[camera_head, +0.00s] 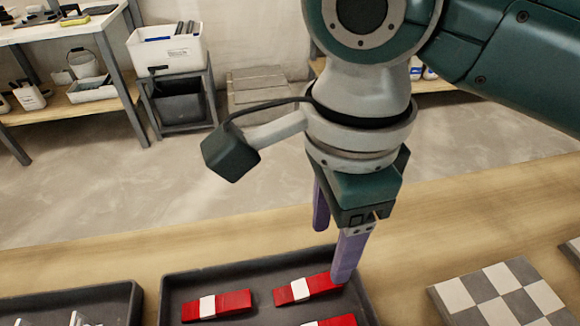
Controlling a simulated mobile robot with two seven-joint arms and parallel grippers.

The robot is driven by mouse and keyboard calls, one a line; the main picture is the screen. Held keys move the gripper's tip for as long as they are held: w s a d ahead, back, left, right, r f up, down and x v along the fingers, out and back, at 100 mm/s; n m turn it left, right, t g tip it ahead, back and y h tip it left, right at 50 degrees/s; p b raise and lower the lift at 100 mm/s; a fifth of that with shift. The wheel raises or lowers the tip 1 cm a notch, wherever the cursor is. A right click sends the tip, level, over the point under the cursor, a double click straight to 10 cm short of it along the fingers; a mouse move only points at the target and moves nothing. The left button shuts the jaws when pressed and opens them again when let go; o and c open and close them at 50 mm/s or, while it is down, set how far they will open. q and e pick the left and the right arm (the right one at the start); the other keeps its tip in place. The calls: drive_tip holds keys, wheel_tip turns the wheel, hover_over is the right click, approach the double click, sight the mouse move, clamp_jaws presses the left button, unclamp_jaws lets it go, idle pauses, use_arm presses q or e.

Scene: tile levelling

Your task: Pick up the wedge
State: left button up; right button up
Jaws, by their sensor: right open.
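Red wedges with white bands lie in a dark tray (235,267) at the bottom middle. One wedge (219,304) is on the left, another wedge (296,291) is to its right, and a third wedge (338,321) is cut off by the bottom edge. My right gripper (331,254) points down over the tray's back right part with its purple fingers apart. The nearer fingertip overlaps the right end of the second wedge in the picture; I cannot tell whether it touches. My left gripper is not in view.
A second dark tray (60,302) with white pieces stands at the bottom left. A grey-and-white checkered tile panel (497,291) lies on the wooden worktop (440,232) to the right. Behind are a shelf (95,105) and a white bin (165,52) across open floor.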

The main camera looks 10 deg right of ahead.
sight(328, 281)
wheel_tip(328, 281, down, 2)
drive_tip(key=shift+s+f+b, duration=0.1)
drive_tip(key=shift+f+b, duration=0.15)
drive_tip(key=shift+b, duration=0.05)
use_arm(q)
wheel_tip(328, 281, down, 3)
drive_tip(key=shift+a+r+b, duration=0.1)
drive_tip(key=shift+b, duration=0.9)
use_arm(e)
drive_tip(key=f, duration=0.5)
drive_tip(key=shift+s+d+f, duration=0.15)
drive_tip(key=shift+d+f, duration=0.05)
drive_tip(key=shift+f, duration=0.05)
clamp_jaws()
